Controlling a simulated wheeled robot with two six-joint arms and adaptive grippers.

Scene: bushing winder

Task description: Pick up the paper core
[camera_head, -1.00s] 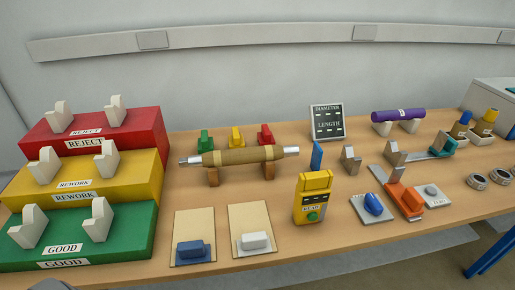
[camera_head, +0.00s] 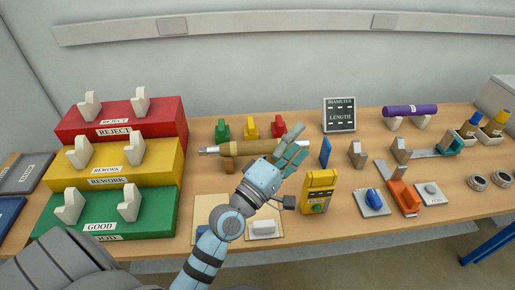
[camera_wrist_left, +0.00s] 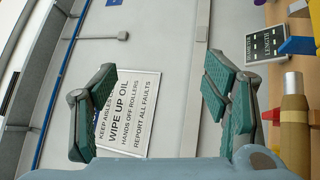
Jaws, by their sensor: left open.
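The paper core (camera_head: 247,147) is a tan tube with grey metal ends. It lies level on two brown supports at the middle of the table. My left gripper (camera_head: 299,144) is open and empty, and in the head view it covers the core's right part. I cannot tell from this view how far above the core it is. In the left wrist view my open left gripper (camera_wrist_left: 160,75) has a wide gap between its green-padded fingers. What looks like the core's end (camera_wrist_left: 294,103) shows at the right edge there, outside the fingers. My right gripper is not in view.
Green, yellow and red blocks (camera_head: 251,128) stand behind the core. A blue upright piece (camera_head: 325,152) and a yellow device (camera_head: 318,184) stand to its right. The stepped reject, rework and good racks (camera_head: 118,172) are at left. A purple roll (camera_head: 410,111) rests at back right.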

